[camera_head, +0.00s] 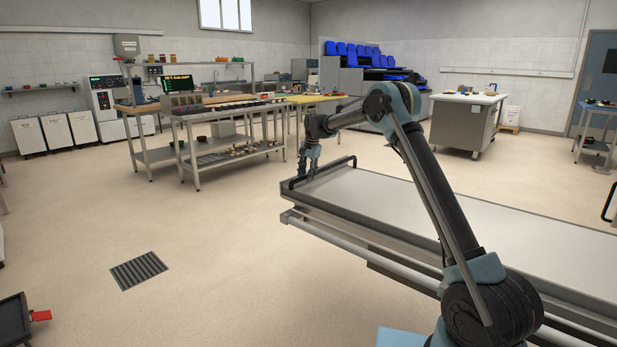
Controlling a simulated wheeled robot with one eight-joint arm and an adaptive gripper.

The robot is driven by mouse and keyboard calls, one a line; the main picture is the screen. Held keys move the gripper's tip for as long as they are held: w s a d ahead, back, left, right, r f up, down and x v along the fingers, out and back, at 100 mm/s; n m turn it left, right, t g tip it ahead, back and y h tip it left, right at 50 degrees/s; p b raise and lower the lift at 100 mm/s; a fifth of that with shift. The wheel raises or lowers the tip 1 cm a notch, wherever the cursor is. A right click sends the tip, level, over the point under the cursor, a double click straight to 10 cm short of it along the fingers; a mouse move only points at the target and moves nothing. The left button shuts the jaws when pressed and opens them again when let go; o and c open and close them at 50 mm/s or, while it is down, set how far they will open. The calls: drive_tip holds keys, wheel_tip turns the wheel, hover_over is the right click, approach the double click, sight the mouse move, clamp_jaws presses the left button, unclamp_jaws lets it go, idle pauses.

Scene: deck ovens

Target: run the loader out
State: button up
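The loader (400,204) is a long, flat, pale bed in a grey metal frame, running from the middle of the view to the right edge. A dark bar handle (340,165) stands up along its far left end. My gripper (309,174) points down at this handle, with its fingertips at or just over the bar. The fingers are small here, and I cannot tell whether they are closed on the bar. My arm crosses in front of the loader and hides part of its bed and near edge.
The floor left of the loader is clear, with a drain grate (138,270) set in it. A steel worktable (225,150) stands beyond, and a steel cabinet (465,125) stands behind the loader. A dark tray with a red tab (40,316) is at lower left.

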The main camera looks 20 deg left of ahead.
wheel_tip(320, 180, up, 12)
drive_tip(key=s+d, duration=0.1)
drive_tip(key=d, duration=0.1)
drive_tip(key=shift+f, duration=0.2)
drive_tip(key=shift+d, duration=0.1)
